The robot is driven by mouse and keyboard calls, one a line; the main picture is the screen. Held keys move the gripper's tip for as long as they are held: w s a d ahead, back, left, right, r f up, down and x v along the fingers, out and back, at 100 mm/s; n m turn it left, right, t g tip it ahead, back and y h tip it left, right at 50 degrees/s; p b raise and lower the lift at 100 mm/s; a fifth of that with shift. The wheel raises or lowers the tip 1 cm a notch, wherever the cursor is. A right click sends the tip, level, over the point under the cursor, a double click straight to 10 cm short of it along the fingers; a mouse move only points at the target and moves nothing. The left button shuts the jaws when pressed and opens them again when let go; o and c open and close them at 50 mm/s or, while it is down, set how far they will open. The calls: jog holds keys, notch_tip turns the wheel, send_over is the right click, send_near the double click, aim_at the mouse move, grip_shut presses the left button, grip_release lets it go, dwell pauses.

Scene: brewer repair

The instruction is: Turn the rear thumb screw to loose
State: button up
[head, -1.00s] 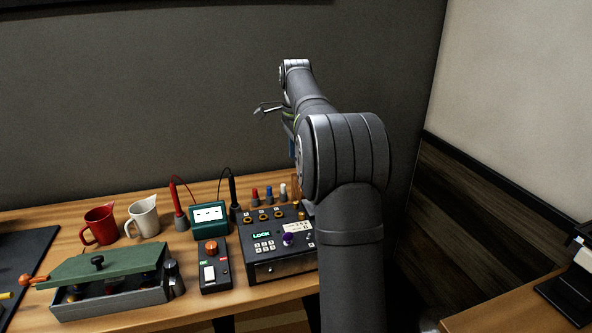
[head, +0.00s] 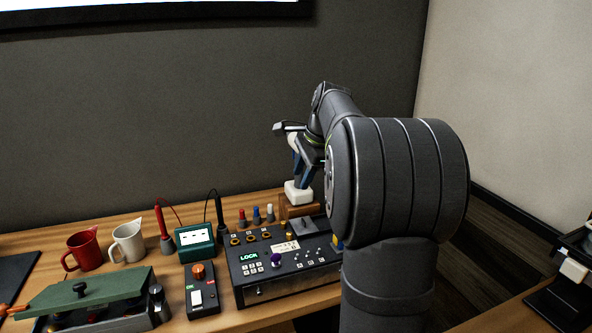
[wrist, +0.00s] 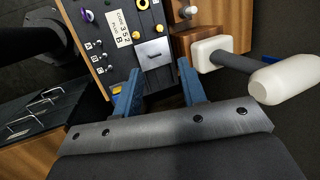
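The dark control unit (head: 285,275) has a grey plate with a small handle (head: 308,226) on its top right part. The plate also shows in the wrist view (wrist: 153,53). Small brass-yellow knobs sit beside the plate; one (wrist: 159,28) is further back and another (wrist: 136,35) further forward. The rear one looks like the rear thumb screw, but its turned position is too small to tell. My gripper (wrist: 162,92) is open and empty, its blue fingers apart, above the right side of the unit. It touches no screw. In the head view my gripper (head: 302,165) is partly hidden.
A white-ended tool with a grey shaft (wrist: 235,65) stands on a wooden block (wrist: 188,45) close to my right finger. Red, blue and white pegs (head: 256,214) stand behind the unit. A green meter (head: 195,241) and a switch box (head: 201,293) are left of it.

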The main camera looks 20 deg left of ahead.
aim_at(283, 222)
jog(key=shift+s+d, duration=0.15)
jog(key=shift+d, duration=0.2)
jog(key=w+f+m+g, duration=0.2)
jog(key=w+m, duration=0.2)
jog(key=m, duration=0.2)
jog(key=x, duration=1.1)
jog(key=a+x, duration=0.1)
jog(key=x, duration=0.5)
jog(key=shift+s+a+r, duration=0.1)
jog(key=shift+s+r, duration=0.05)
jog(key=shift+r, duration=0.15)
jog(key=shift+c, duration=0.2)
grip_shut()
